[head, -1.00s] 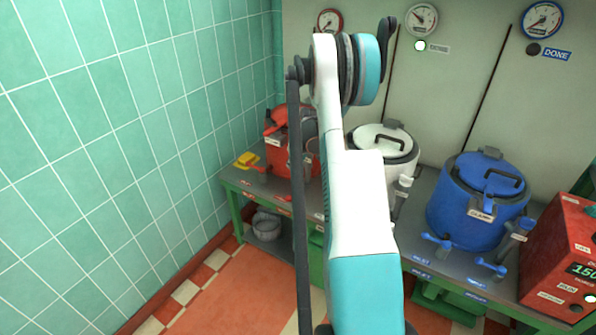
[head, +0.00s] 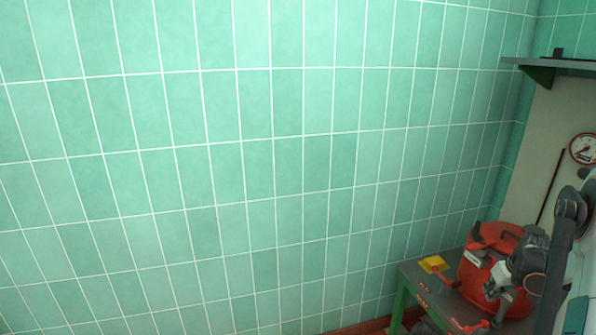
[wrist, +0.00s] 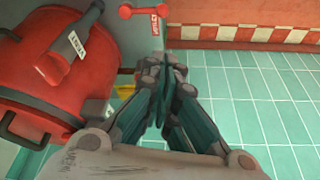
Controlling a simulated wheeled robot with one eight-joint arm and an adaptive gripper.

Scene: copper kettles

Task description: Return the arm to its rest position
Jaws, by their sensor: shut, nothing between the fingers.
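My gripper (wrist: 165,72) is in the middle of the wrist view, with its fingers brought together and nothing between them. The red kettle (wrist: 45,75) fills the left of that view, beside my gripper; a gap between them cannot be judged. In the head view, my arm is at the lower right edge, mostly cut off by the frame. It partly hides the red kettle (head: 487,243) there. My fingertips are hard to make out in the head view.
The bench (head: 410,270) carries a yellow object (head: 434,264) left of the kettle. A red lever (wrist: 150,11) shows in the wrist view. A shelf (head: 562,68) and a gauge (head: 583,149) are at right. The green tiled wall (head: 250,150) fills the left, clear.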

